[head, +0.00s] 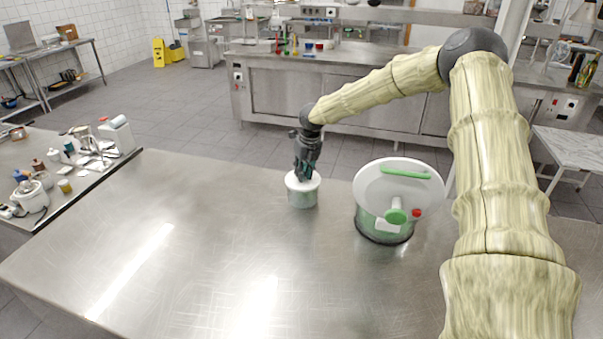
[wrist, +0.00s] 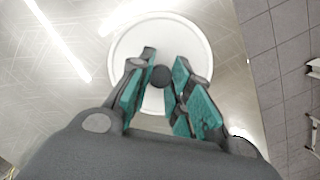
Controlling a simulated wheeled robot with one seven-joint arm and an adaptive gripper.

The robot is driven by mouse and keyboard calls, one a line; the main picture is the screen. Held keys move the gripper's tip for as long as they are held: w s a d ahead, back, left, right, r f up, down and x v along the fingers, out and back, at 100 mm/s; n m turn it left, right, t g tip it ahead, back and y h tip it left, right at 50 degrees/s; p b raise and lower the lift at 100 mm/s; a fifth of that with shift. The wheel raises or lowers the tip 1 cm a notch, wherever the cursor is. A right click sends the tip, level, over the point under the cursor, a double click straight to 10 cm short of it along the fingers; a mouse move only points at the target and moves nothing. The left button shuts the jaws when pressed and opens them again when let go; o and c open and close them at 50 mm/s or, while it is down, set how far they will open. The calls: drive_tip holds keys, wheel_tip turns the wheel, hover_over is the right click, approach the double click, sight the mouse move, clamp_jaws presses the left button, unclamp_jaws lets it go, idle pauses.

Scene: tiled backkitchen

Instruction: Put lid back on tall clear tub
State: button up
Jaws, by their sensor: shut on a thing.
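The tall clear tub (head: 302,198) stands upright on the steel table, with a pale, see-through-looking body. A round white lid (head: 311,184) is at its top, seeming level and centred; I cannot tell whether it is fully seated. In the wrist view the lid (wrist: 160,30) is a white disc with a raised rim and a small dark knob (wrist: 161,76) in the middle. My gripper (head: 303,177) points down over the tub. In the wrist view its teal-padded fingers (wrist: 160,88) are shut on the knob. The lid hides the tub's inside.
The steel table (head: 190,240) is bare to the left and in front. A side counter (head: 50,170) with small items is at far left.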

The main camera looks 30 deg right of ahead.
drive_tip(key=shift+f, duration=0.15)
idle(0.7)
drive_tip(key=o, duration=1.4)
drive_tip(key=shift+w, duration=0.1)
drive_tip(key=shift+r+p, duration=1.8)
drive_tip(key=shift+r, duration=1.75)
